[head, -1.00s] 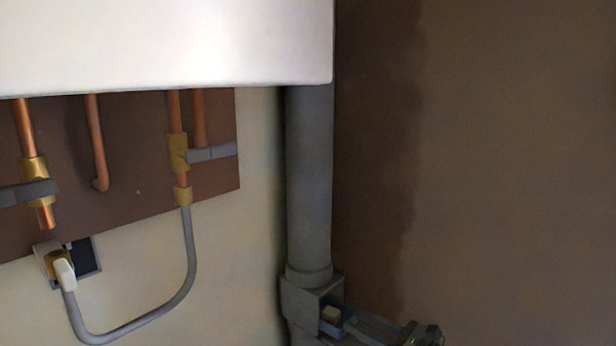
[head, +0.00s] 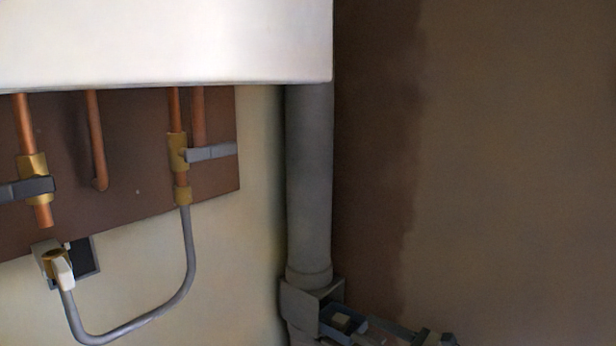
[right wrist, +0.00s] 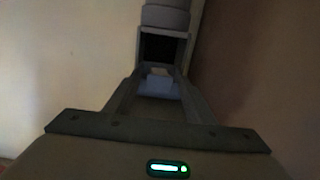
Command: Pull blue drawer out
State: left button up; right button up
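The blue drawer (head: 328,324) is partly out of a grey box-shaped housing (head: 298,303) at the bottom of the head view. A small pale block (head: 342,322) sits inside it. In the right wrist view the drawer (right wrist: 158,88) lies between my fingers, with the housing's dark opening behind it. My right gripper (right wrist: 158,92) has a finger against each side of the drawer and appears shut on it. In the head view the right gripper (head: 388,331) comes in from the lower right, cut off by the bottom edge. My left gripper is not in view.
A grey vertical pipe (head: 309,190) rises above the housing to a white cabinet (head: 170,40). Copper pipes with brass valves (head: 178,152) and a looped grey hose (head: 190,255) are at the left. The brown plaster wall (head: 510,180) at the right is bare.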

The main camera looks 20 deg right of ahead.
dwell(0.3)
jog(key=shift+b+v, duration=0.35)
jog(key=shift+v, duration=2.65)
